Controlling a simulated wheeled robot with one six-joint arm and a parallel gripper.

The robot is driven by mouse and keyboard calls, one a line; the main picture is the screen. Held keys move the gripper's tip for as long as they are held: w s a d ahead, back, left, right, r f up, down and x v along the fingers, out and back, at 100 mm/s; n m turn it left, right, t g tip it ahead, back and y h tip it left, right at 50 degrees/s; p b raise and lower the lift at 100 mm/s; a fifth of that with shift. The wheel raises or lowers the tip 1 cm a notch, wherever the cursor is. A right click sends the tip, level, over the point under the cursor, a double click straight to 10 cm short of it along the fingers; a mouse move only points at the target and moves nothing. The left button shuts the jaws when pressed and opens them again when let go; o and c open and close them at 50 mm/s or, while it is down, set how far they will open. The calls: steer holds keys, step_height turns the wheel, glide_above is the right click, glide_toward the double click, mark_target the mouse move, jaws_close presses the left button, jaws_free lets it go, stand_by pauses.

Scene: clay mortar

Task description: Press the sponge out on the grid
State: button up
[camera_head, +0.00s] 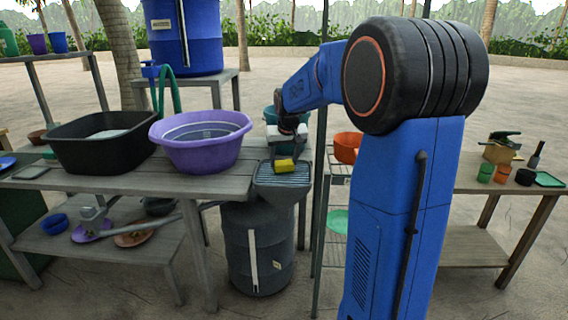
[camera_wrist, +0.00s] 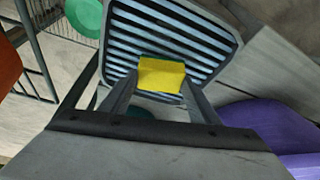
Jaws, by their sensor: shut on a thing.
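The yellow sponge (camera_head: 284,165) is at the far end of the grid, at the table's right end. My gripper (camera_head: 285,152) is above it, pointing down. In the wrist view the sponge (camera_wrist: 161,76) sits between the two fingertips of my gripper (camera_wrist: 155,92), which is shut on it. The grid (camera_head: 283,181) is a slatted tray in a grey basin, and its slats (camera_wrist: 196,37) show behind the sponge. I cannot tell whether the sponge touches the slats.
A purple basin (camera_head: 200,155) and a black tub (camera_head: 97,155) stand on the table left of the grid. A dark barrel (camera_head: 258,265) is below the grid. A wire rack with an orange bowl (camera_head: 347,146) is to the right.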

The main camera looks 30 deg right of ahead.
steer(key=shift+r, duration=2.8)
